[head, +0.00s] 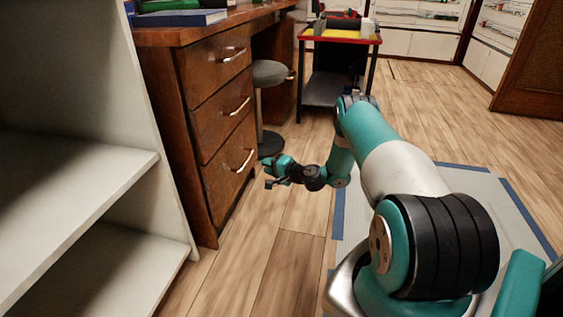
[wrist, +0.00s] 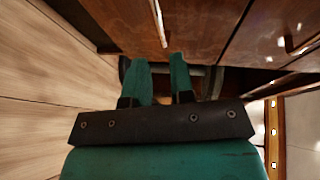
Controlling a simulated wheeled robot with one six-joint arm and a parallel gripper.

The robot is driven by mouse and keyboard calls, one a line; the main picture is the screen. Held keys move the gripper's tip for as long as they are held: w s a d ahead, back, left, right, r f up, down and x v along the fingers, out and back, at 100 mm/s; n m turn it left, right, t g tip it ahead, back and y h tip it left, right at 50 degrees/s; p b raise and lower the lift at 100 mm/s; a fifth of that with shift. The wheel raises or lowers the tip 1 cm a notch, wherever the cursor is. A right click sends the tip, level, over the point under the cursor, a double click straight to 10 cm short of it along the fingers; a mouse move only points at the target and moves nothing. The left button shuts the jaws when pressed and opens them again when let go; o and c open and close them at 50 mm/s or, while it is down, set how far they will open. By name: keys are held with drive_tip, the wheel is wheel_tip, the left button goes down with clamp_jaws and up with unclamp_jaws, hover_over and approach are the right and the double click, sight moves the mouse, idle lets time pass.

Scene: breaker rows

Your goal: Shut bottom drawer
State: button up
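The bottom drawer (head: 228,180) is the lowest of three in the brown wooden desk, with a curved metal handle (head: 240,161). Its front looks flush or nearly flush with the drawers above in the head view; I cannot tell a small gap. My gripper (head: 269,172) is to the right of that drawer front, low over the floor, apart from it. In the wrist view, my two green fingers (wrist: 160,60) are a little apart with nothing seen between them. They point toward the wooden fronts, where a metal handle (wrist: 158,22) shows beyond the fingertips.
A white shelf unit (head: 75,195) stands close on the left of the desk. A grey stool (head: 270,73) and a red-and-yellow-topped cart (head: 340,38) are behind my gripper. Wooden floor (head: 285,255) in front of the desk is clear.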

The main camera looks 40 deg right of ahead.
drive_tip(key=p+v, duration=0.2)
drive_tip(key=v, duration=0.4)
idle(0.4)
